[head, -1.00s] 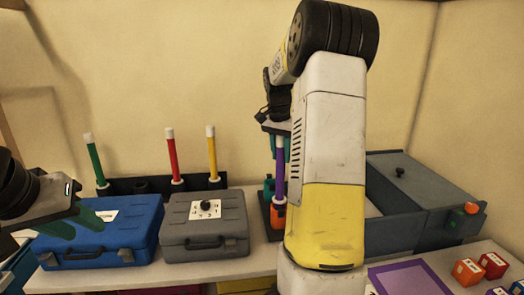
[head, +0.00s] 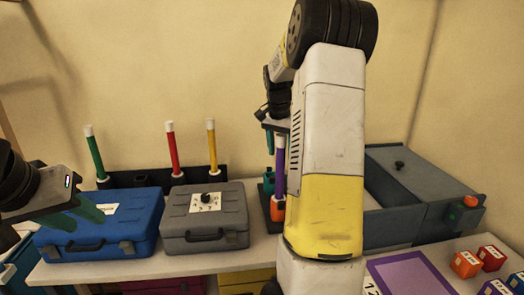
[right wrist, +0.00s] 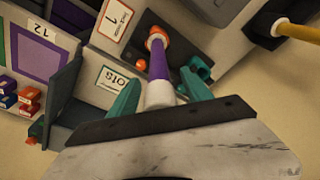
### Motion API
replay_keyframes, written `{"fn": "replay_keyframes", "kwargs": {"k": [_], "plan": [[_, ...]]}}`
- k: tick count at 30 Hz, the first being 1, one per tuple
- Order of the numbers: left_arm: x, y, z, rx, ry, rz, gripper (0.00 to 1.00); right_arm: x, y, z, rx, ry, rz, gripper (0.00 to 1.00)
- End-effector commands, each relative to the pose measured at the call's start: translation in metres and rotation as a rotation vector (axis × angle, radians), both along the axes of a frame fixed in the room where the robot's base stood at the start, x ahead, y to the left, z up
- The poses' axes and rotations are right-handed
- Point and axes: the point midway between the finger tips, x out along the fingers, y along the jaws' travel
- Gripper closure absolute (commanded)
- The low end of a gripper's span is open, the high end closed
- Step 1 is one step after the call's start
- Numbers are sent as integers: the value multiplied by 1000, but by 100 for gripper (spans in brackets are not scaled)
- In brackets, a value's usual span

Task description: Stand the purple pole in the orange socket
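The purple pole (head: 280,178) stands upright with its lower end in the orange socket (head: 278,209). The right wrist view shows the purple pole (right wrist: 158,62) with the orange socket (right wrist: 157,36) around its foot. My right gripper (right wrist: 160,78) is at the pole's white-capped top. Its green fingers stand on either side of the cap with a small gap, so it looks open. In the head view this gripper (head: 277,138) is partly hidden by my right arm. My left gripper (head: 88,212) is open and empty over the blue case.
A blue case (head: 105,232) and a grey case (head: 203,232) lie on the table. Behind them a dark rack (head: 140,179) holds green, red and yellow poles. A grey bin (head: 425,180) and small cubes (head: 466,264) are at right.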

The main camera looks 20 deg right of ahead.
Motion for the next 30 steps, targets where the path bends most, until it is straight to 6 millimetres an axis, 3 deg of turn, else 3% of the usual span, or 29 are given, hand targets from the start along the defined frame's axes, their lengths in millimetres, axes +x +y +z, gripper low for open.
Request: {"fn": "replay_keyframes", "kwargs": {"k": [5,19,30], "plan": [[0,0,0,0,0,0,64,0,0,3,0,-1,0,43],[0,0,0,0,0,0,64,-5,9,71,0,-1,1,43],[0,0,0,0,0,0,64,-6,10,77,0,0,0,43]]}}
